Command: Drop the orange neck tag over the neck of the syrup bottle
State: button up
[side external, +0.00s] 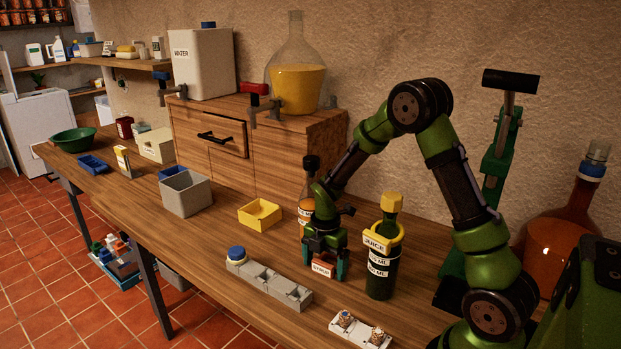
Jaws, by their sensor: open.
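My gripper (326,272) points down close to the table, its teal fingers apart. A small orange tag with a white SYRUP label (321,268) shows at the fingers; I cannot tell whether it touches them or the table. A bottle with a dark cap and orange contents (306,207) stands upright just behind my gripper and is partly hidden by it. It looks like the syrup bottle, but its label is too small to read. No tag shows on its visible neck.
A dark juice bottle (381,275) with a yellow neck tag (384,241) stands close on the right. A yellow bin (260,215) and grey bin (186,194) stand left. A grey block row (268,283) and white holder (360,333) lie in front. A green press (494,165) stands right.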

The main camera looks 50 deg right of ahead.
aim_at(326, 263)
jog(key=c, duration=1.1)
jog(key=shift+o, duration=0.2)
notch_tip(326, 263, up, 10)
jog(key=shift+r, duration=0.1)
jog(key=o, duration=0.5)
jog(key=c, duration=0.3)
jog(key=m, duration=0.4)
jog(key=shift+s+a, duration=0.1)
jog(key=shift+s, duration=0.2)
jog(key=shift+c, duration=0.2)
jog(key=a+r+m, duration=0.9)
jog(key=a+m, duration=0.2)
jog(key=m, duration=0.3)
jog(key=w+d+r+n, duration=0.3)
jog(key=w+d+n, duration=0.2)
jog(key=d+n, duration=0.2)
jog(key=w+d+r+n, duration=0.4)
jog(key=d+n, duration=0.4)
jog(key=n, duration=0.4)
jog(key=shift+w+d, duration=0.25)
jog(key=shift+w, duration=0.1)
